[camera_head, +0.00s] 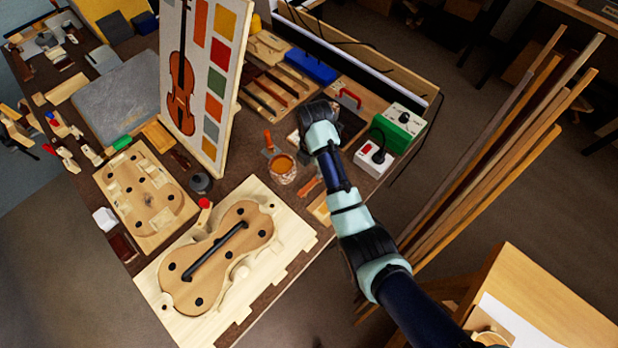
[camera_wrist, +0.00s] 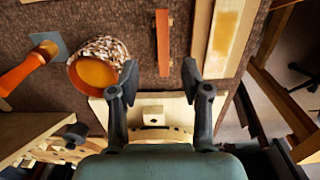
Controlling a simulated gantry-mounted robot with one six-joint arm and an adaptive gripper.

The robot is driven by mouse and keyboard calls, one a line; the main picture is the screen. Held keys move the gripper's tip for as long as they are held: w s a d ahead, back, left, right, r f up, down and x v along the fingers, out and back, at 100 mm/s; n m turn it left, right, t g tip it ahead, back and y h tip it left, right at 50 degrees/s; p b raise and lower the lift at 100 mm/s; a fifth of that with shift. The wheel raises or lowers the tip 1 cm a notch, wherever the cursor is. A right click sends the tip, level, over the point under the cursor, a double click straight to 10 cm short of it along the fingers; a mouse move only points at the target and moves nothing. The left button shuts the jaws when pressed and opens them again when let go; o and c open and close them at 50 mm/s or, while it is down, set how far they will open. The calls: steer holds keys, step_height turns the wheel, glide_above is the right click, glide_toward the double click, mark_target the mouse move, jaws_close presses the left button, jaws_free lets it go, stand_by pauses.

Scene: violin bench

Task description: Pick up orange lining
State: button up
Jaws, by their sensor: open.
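The orange lining (camera_wrist: 163,42) is a short, narrow orange strip with small dark dots near its ends. It lies on the brown bench top. In the wrist view it is just ahead of my gripper (camera_wrist: 160,72), roughly in line with the gap between the fingers. The two dark fingers are spread apart, with nothing between them. In the head view the orange lining (camera_head: 308,186) lies beside the glue pot, left of my arm. My fingertips are hidden behind the arm there.
The glue pot (camera_wrist: 98,65) stands close left of the lining, with an orange-handled scraper (camera_wrist: 27,70) beyond it. A pale wood piece (camera_wrist: 222,42) lies to the right. A violin body in a mould (camera_head: 217,258) fills the bench front. A white switch box (camera_head: 373,159) stands right of my wrist.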

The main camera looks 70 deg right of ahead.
mark_target(314, 181)
steer(key=shift+s+f, duration=0.1)
steer(key=shift+f, duration=0.3)
steer(key=f+b, duration=0.1)
steer(key=f, duration=0.2)
steer(key=f+b, duration=0.2)
steer(key=f, duration=0.2)
steer(key=shift+s+d+f, duration=0.1)
steer(key=shift+s+f, duration=0.05)
steer(key=shift+s, duration=0.05)
steer(key=shift+c, duration=0.2)
steer(key=c, duration=0.8)
